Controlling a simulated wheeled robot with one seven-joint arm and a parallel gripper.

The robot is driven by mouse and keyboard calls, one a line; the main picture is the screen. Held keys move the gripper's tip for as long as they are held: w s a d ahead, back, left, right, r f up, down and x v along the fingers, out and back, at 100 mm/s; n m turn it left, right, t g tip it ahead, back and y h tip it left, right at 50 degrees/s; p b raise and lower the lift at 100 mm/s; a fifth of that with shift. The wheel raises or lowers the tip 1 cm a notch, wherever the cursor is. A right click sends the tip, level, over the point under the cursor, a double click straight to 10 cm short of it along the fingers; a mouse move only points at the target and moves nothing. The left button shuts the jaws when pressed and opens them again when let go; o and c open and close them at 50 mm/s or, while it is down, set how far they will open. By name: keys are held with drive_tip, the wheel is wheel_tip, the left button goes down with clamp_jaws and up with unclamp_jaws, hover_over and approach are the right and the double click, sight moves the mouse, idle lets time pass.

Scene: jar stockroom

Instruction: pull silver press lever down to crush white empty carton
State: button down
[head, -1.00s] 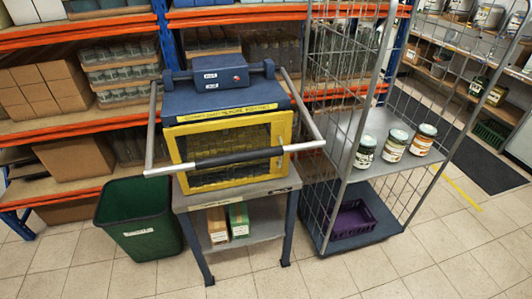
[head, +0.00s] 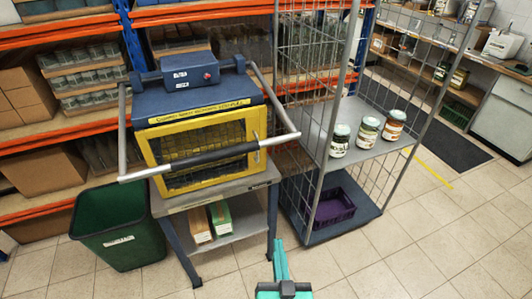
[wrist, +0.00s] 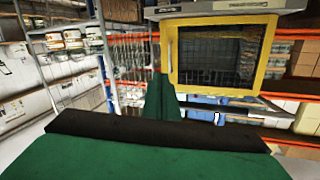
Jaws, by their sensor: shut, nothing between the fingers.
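The press lever (head: 208,159) is a silver U-shaped bar with a black grip. It hangs across the front of the blue-topped press (head: 195,95), before its yellow-framed mesh door (head: 150,150). The white carton cannot be made out; the inside behind the mesh is dark. My teal gripper (head: 279,246) is at the bottom of the head view, low in front of the press and right of the lever, apart from it. Its fingers are together with nothing between them. In the wrist view my gripper (wrist: 160,82) points toward the yellow door frame (wrist: 172,60), which looks upside down there.
A green bin (head: 118,225) stands left of the press table. A wire cage trolley (head: 318,130) with several jars and a purple crate (head: 333,206) stands close on the right. Two small boxes sit on the table's lower shelf (head: 242,223). Tiled floor in front is free.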

drive_tip(key=w+d+r+n+t+y, duration=0.1)
drive_tip(key=w+r+n+y, duration=0.3)
drive_tip(key=r, duration=0.7)
drive_tip(key=w+r+n+t+y, duration=0.1)
drive_tip(key=w+r+n+y, duration=0.1)
drive_tip(key=w+r, duration=0.6)
drive_tip(key=x, duration=0.8)
drive_tip(key=shift+w+a+f, duration=0.35)
drive_tip(key=shift+w, duration=0.05)
drive_tip(key=shift+w+f, duration=0.25)
drive_tip(key=shift+f, duration=0.3)
